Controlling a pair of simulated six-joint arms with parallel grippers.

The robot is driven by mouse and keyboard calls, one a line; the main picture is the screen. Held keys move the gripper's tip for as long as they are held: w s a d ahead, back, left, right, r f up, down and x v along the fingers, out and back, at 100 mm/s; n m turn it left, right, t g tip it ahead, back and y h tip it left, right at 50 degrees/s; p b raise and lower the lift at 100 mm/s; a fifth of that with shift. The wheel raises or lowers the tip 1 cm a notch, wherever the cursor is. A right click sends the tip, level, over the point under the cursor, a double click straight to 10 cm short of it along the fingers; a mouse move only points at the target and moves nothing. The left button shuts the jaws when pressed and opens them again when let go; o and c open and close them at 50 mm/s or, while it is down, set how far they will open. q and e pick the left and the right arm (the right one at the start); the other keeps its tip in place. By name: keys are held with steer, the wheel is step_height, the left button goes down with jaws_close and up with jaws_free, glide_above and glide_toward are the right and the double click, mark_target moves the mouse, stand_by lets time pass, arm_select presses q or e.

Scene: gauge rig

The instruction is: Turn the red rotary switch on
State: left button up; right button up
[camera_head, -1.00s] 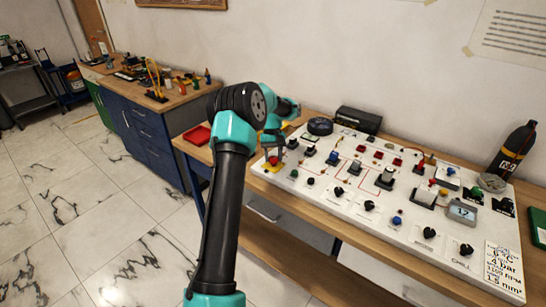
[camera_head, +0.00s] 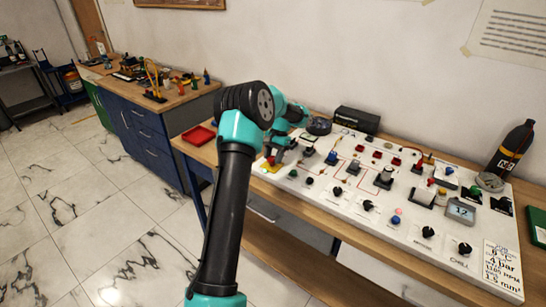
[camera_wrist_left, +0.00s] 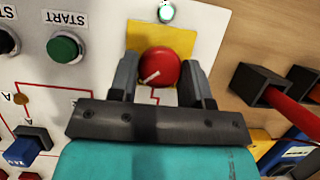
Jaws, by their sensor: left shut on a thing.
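The red rotary switch (camera_wrist_left: 158,67) is a round red knob with a white pointer line, on a yellow plate (camera_wrist_left: 184,40) of the white panel. In the left wrist view its line lies at a slant, toward the lower left. My left gripper (camera_wrist_left: 160,78) is shut on the knob, one finger on each side. In the head view my left gripper (camera_head: 273,159) is down at the panel's left end, and the knob is mostly hidden there. My right gripper is not in view.
A pale lamp (camera_wrist_left: 166,12) sits just past the yellow plate, and a green START button (camera_wrist_left: 65,48) is to the left. The white panel (camera_head: 335,195) carries several other knobs and switches. A red tray (camera_head: 198,135) lies on the bench to the left.

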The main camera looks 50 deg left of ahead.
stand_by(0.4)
arm_select(q)
steer(key=o, duration=0.9)
steer(key=v, duration=1.7)
steer(key=shift+r, duration=0.25)
